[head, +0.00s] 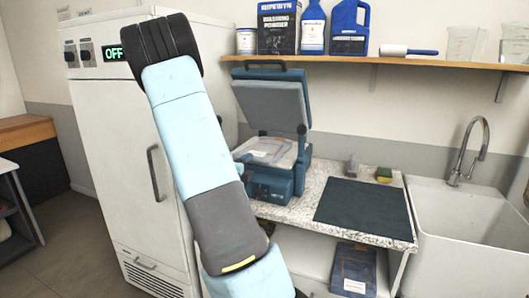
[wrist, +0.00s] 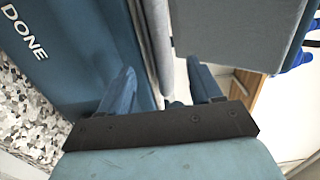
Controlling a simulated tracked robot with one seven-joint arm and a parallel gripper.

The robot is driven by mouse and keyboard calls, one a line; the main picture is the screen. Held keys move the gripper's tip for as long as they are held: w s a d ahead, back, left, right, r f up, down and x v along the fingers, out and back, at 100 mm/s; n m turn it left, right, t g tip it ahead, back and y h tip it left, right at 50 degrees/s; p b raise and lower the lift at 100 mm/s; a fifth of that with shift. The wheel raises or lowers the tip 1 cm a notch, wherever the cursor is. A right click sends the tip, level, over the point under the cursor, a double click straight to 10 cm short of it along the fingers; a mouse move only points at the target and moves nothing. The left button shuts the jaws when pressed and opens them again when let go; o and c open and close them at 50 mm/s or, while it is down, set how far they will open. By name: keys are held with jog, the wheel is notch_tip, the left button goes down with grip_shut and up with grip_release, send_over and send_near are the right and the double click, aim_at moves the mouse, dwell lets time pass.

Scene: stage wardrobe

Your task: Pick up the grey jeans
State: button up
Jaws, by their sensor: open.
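No jeans can be picked out with certainty. A pale, flat, folded-looking item (head: 268,150) lies in the open blue press (head: 267,187) on the counter; its kind is unclear. A dark blue folded item with a pale label (head: 354,270) sits on the lower shelf. The blue casing marked DONE (wrist: 60,45) is at left and the grey lid pad (wrist: 235,30) at upper right.
The press lid (head: 272,105) stands raised. A dark mat (head: 364,208) lies on the speckled counter, beside a white sink (head: 462,225). A shelf (head: 400,64) above holds bottles and a box. A white cabinet reading OFF (head: 115,150) stands at left.

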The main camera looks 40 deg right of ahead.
aim_at(252, 162)
jog(key=shift+w+x, duration=0.25)
jog(key=shift+x, duration=1.95)
jog(key=shift+a, duration=0.1)
jog(key=shift+c, duration=0.5)
jog(key=shift+f, duration=0.1)
grip_shut()
